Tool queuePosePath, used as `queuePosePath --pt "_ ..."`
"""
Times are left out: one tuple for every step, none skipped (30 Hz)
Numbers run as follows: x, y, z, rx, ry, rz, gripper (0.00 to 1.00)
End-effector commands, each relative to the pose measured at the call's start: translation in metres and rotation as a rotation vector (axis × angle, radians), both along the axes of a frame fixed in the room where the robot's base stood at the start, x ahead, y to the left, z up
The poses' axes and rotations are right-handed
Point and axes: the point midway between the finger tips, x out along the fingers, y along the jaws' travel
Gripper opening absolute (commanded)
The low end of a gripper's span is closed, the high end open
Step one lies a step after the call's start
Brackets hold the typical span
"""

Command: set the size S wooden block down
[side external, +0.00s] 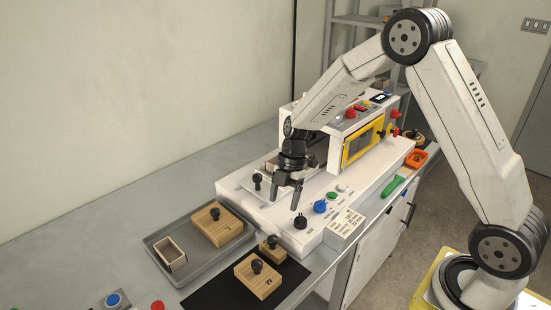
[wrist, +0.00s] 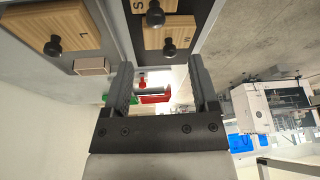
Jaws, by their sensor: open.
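The size S wooden block (side external: 271,253) is a small light wood block with a black knob. It sits on the black mat (side external: 222,292), close behind the M block (side external: 252,284). In the wrist view the S block (wrist: 138,7) is at the top edge, partly cut off, beside the M block (wrist: 166,36). My gripper (side external: 286,205) is open and empty. It hangs over the white machine, above and apart from the S block. In the wrist view its two fingers (wrist: 163,82) stand apart with nothing gripped between them.
A grey tray (side external: 192,270) left of the mat holds the L block (side external: 232,232) and a small open box (side external: 172,257). The white machine (side external: 262,212) has knobs, buttons and a yellow-framed window. A green-handled tool (side external: 394,187) and an orange tray (side external: 416,158) lie at right.

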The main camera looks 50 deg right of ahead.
Motion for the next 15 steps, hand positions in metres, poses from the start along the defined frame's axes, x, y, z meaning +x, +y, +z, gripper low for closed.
queuePosePath --pt "-0.004 0.000 0.003 -0.016 0.008 -0.035 0.76" --pt "-0.006 0.000 0.004 -0.026 0.015 -0.063 0.76" --pt "-0.009 0.000 0.006 -0.041 0.022 -0.103 0.76" --pt "-0.012 0.000 0.008 -0.053 0.029 -0.134 0.76" --pt "-0.015 0.000 0.009 -0.065 0.036 -0.169 0.76" --pt "-0.019 -0.001 0.012 -0.082 0.042 -0.217 0.76" --pt "-0.022 -0.001 0.013 -0.095 0.049 -0.253 0.76" --pt "-0.025 -0.001 0.015 -0.107 0.053 -0.290 0.76" --pt "-0.029 -0.002 0.017 -0.123 0.059 -0.342 0.76" --pt "-0.033 -0.002 0.019 -0.134 0.064 -0.379 0.76" --pt "-0.036 -0.002 0.020 -0.145 0.066 -0.417 0.76" --pt "-0.040 -0.002 0.022 -0.159 0.071 -0.468 0.76" --pt "-0.044 -0.002 0.024 -0.168 0.073 -0.506 0.76" --pt "-0.047 -0.003 0.025 -0.177 0.076 -0.543 0.76" --pt "-0.051 -0.003 0.027 -0.189 0.079 -0.594 0.76"
